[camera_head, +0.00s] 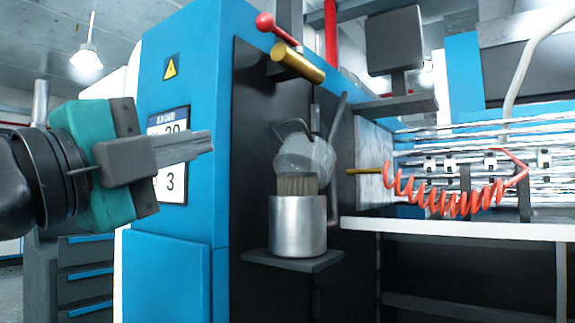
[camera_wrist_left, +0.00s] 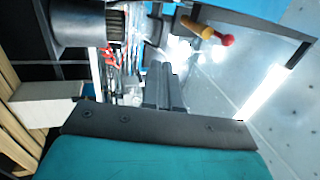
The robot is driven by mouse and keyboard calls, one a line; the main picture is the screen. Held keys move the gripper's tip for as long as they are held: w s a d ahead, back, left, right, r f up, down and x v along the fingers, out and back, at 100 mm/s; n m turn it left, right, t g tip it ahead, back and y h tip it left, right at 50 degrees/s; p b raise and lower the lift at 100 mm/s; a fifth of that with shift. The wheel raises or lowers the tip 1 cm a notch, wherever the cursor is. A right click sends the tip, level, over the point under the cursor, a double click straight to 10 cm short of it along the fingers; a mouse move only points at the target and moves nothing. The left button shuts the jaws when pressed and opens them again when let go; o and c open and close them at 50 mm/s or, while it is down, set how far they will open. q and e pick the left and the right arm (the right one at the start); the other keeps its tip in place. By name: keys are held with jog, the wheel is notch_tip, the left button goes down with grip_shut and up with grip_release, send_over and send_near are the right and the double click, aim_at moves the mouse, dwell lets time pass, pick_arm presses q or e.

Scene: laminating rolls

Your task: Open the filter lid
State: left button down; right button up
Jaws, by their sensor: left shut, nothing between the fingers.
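The filter is a metal cup (camera_head: 298,228) on a small dark shelf, with a brown bristly filter element (camera_head: 297,186) showing above its rim. A clear, greyish lid (camera_head: 303,156) with a dark bent handle (camera_head: 292,127) sits tilted above the element; whether it touches the cup is unclear. The cup also shows at the upper left of the left wrist view (camera_wrist_left: 76,22), with the element (camera_wrist_left: 116,24) beside it. My left gripper (camera_head: 210,142) is shut and empty, left of the lid and apart from it; its fingers also show in the wrist view (camera_wrist_left: 164,68). My right gripper is not in view.
A brass cylinder (camera_head: 298,63) and a red-knobbed lever (camera_head: 265,22) stick out above the filter. A red coiled hose (camera_head: 455,200) hangs at the right by metal rollers. The blue cabinet (camera_head: 170,260) stands behind my left gripper. Space before the filter is clear.

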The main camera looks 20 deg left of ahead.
pick_arm(q)
jog(key=p, duration=0.8)
send_near(279, 124)
jog(key=x, duration=0.5)
jog(key=shift+w+d+r, duration=0.1)
jog(key=shift+w+d, duration=0.05)
jog(key=shift+w, duration=0.1)
jog(key=shift+w+d+r, duration=0.15)
jog(key=shift+w+d, duration=0.05)
jog(key=shift+w, duration=0.4)
